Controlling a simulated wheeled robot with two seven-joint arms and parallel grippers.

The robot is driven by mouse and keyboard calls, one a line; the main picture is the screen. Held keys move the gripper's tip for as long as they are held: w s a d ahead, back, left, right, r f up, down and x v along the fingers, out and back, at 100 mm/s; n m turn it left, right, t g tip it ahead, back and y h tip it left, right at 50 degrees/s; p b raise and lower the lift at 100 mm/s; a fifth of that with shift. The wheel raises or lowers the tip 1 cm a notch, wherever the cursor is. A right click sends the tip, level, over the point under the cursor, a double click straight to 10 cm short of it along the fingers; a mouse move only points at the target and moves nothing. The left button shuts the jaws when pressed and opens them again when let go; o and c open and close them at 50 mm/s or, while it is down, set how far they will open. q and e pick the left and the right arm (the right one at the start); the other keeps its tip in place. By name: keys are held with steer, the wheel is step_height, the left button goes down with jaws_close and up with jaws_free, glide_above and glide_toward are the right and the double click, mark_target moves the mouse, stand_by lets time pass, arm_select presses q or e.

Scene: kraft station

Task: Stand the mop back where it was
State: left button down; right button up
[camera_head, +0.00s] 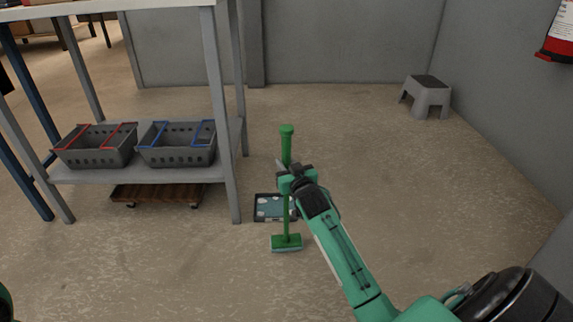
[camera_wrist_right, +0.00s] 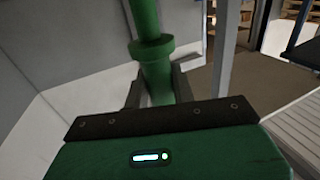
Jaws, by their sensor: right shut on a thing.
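The green mop (camera_head: 287,146) stands about upright in the head view, with its green head (camera_head: 286,242) low, at or just above the floor; I cannot tell if it touches. My right gripper (camera_head: 291,176) is shut on the mop's handle, about midway up. In the right wrist view the green handle (camera_wrist_right: 155,65) with its collar runs up between the fingers of my right gripper (camera_wrist_right: 157,92). A dark tray (camera_head: 262,217) with a blue-grey inside and pale spots lies on the floor behind the mop, partly hidden by the handle. My left gripper is out of view.
A grey shelf table (camera_head: 215,60) stands to the left with two grey baskets (camera_head: 97,150) (camera_head: 178,148) on its lower shelf. A wooden dolly (camera_head: 157,195) is under it. A grey step stool (camera_head: 427,96) stands at the back right. The floor right of the mop is clear.

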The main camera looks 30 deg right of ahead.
steer(key=shift+f, duration=0.45)
stand_by(1.0)
steer(key=o, duration=1)
steer(key=shift+o, duration=0.3)
steer(key=shift+f, duration=0.1)
